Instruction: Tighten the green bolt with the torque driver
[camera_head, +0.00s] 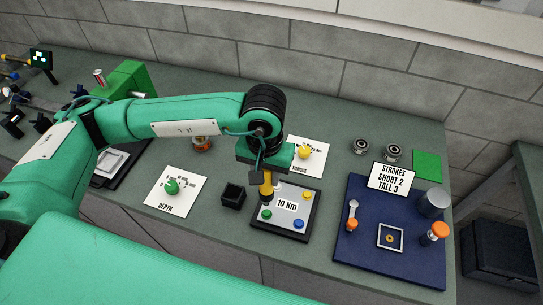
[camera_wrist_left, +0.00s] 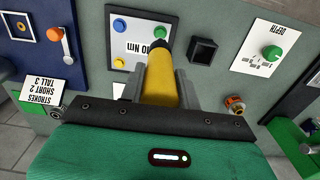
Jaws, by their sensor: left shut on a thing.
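My left gripper (camera_head: 264,180) is shut on the torque driver (camera_head: 266,187), a yellow-handled tool pointing down; its handle fills the middle of the left wrist view (camera_wrist_left: 160,80). Below it lies a dark-framed pale plate (camera_head: 281,233) labelled "10 Nm". The green bolt (camera_head: 267,214) is at the plate's near left corner and also shows in the left wrist view (camera_wrist_left: 164,29). The driver's dark tip is just behind the green bolt in the head view; I cannot tell whether it touches anything. A blue bolt (camera_head: 299,224) and a yellow bolt (camera_head: 307,196) show; the far left corner is hidden.
A black open box (camera_head: 233,195) stands left of the plate. A "DEPTH" card with a green knob (camera_head: 172,186) lies further left, and a yellow knob (camera_head: 305,152) stands behind. A blue board (camera_head: 355,248) with a "STROKES" sign (camera_head: 393,178) is at right.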

